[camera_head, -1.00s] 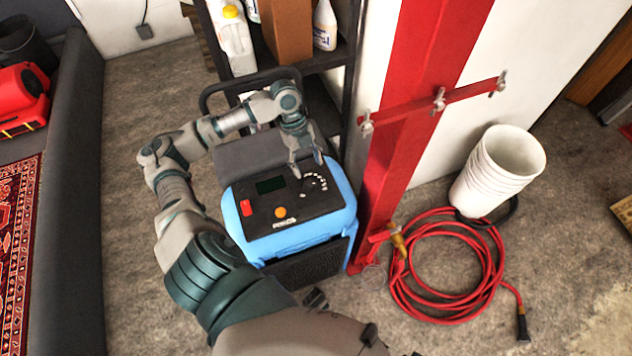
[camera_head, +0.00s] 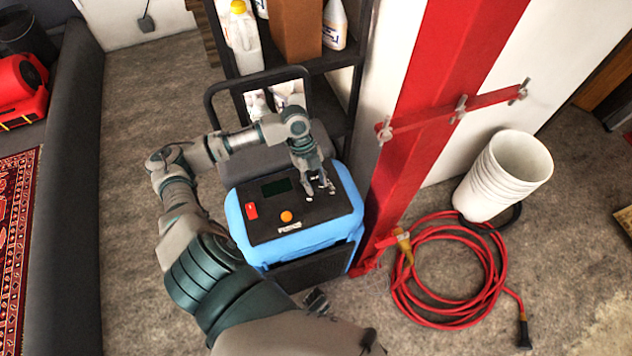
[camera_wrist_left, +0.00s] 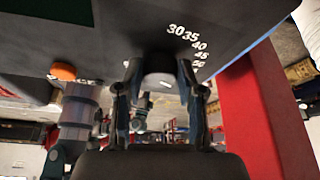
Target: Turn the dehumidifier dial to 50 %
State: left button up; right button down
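The blue dehumidifier (camera_head: 300,243) stands upright on the floor, its black top panel facing up. The panel has a dark display (camera_head: 277,187), a red switch (camera_head: 252,210) and an orange button (camera_head: 286,216). My left gripper (camera_head: 320,188) is at the panel's right side and hides most of the dial there. In the left wrist view the round grey dial (camera_wrist_left: 159,72) sits between the spread fingers of my left gripper (camera_wrist_left: 158,78), with a small white mark on it. Contact is unclear. White numbers (camera_wrist_left: 190,42) run from 30 to about 50.
A red post (camera_head: 430,90) with a clamped crossbar rises just right of the dehumidifier. A dark shelf (camera_head: 352,75) with bottles stands behind its handle. Carpeted floor is clear at left.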

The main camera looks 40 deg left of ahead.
pick_arm(q)
jog(key=shift+a+f, duration=0.25)
jog(key=shift+a, duration=0.2)
jog(key=shift+d+r, duration=0.1)
jog(key=shift+d, duration=0.7)
jog(key=shift+a, duration=0.1)
pick_arm(e)
jog(key=shift+d, duration=0.3)
pick_arm(q)
jog(key=shift+r, duration=0.1)
pick_arm(e)
jog(key=shift+w+a, duration=0.1)
jog(key=shift+a, duration=0.05)
